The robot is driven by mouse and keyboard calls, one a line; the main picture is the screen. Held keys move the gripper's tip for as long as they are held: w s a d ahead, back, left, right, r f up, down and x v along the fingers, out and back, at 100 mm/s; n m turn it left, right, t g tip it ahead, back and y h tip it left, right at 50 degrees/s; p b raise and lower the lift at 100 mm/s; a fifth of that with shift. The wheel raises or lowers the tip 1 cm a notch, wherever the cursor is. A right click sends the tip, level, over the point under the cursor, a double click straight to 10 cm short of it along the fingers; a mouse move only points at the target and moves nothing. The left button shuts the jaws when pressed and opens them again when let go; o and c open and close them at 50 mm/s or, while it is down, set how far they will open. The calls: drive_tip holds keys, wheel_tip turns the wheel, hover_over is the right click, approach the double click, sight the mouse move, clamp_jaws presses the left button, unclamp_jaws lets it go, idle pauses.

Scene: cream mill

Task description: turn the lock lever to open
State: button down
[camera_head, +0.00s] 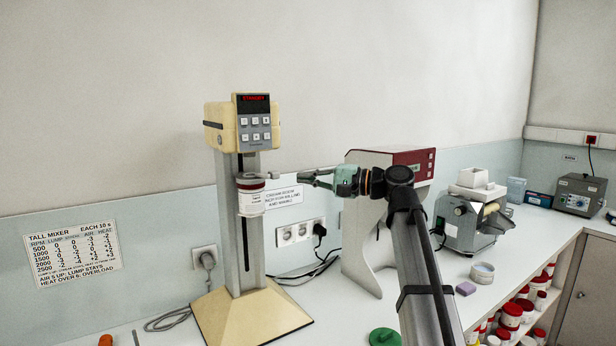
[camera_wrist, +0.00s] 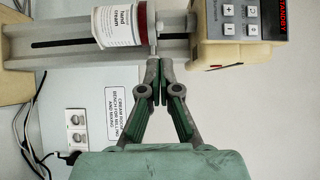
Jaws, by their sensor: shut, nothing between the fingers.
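The tall cream-coloured mixer (camera_head: 237,125) stands on the bench with a display reading STANDBY. A white jar with a dark red lid (camera_head: 251,197) is held at its column; in the wrist view its label (camera_wrist: 119,27) reads hand cream. A small grey part, which looks like the lock lever (camera_head: 273,175), sticks out to the right beside the lid. My gripper (camera_head: 302,177) is shut and empty, with its fingertips pointing at the jar's lid end. In the wrist view the fingertips (camera_wrist: 156,62) are close to the lever; I cannot tell whether they touch it.
A grey machine with a dark red panel (camera_head: 413,164) stands right of the mixer, behind my arm. A mill with a white hopper (camera_head: 474,178) is further right. A green lid (camera_head: 384,337) lies at the front. Cables and sockets (camera_head: 297,233) are on the wall.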

sight(263, 176)
drive_tip(key=p+x, duration=0.1)
drive_tip(key=x, duration=0.6)
drive_tip(key=shift+a+p, duration=0.2)
drive_tip(key=shift+p, duration=0.2)
